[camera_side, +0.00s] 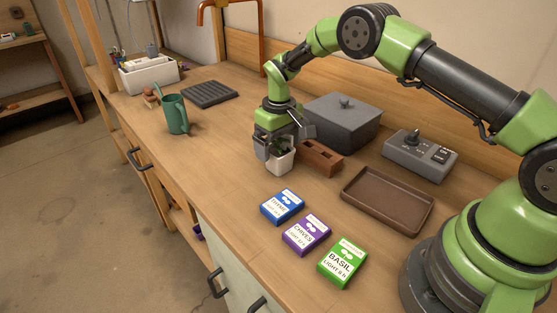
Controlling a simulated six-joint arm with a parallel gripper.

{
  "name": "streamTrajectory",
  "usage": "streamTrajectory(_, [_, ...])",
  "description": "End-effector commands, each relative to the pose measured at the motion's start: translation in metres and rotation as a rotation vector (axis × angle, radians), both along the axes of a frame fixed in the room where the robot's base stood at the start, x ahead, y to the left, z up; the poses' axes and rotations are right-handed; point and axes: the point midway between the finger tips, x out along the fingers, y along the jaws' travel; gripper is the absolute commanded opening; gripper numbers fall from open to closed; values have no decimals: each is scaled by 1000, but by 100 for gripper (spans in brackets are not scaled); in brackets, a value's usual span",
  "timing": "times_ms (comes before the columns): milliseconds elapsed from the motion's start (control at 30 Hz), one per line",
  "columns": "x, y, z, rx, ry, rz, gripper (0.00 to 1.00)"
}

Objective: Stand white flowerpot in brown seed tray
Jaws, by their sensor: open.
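The gripper hides part of the pot's rim. The brown seed tray (372,222) lies empty on the worktop to the right, nearer my base.
Behind are a grey lidded box (342,127) and a control box (420,157). Blue (282,207), purple (306,235) and green (341,262) seed packets lie in front.

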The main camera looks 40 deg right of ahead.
Motion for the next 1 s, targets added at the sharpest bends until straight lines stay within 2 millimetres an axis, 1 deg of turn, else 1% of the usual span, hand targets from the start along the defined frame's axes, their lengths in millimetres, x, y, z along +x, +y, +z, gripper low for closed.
streamTrajectory(33, [0,0,0,0,0,0,93])
streamTrajectory(67, [0,0,0,0,0,0,91])
streamTrajectory(100, [0,0,0,0,0,0,82])
streamTrajectory(167, [0,0,0,0,0,0,68])
streamTrajectory(200, [0,0,0,0,0,0,59])
streamTrajectory(300, [0,0,0,0,0,0,37])
streamTrajectory(333, [0,0,0,0,0,0,37])
streamTrajectory(367, [0,0,1,0,0,0,33])
streamTrajectory(567, [0,0,2,0,-1,0,33])
streamTrajectory(667, [1,0,11,0,-3,1,33])
streamTrajectory(1000, [1,0,78,-1,-4,-1,33])
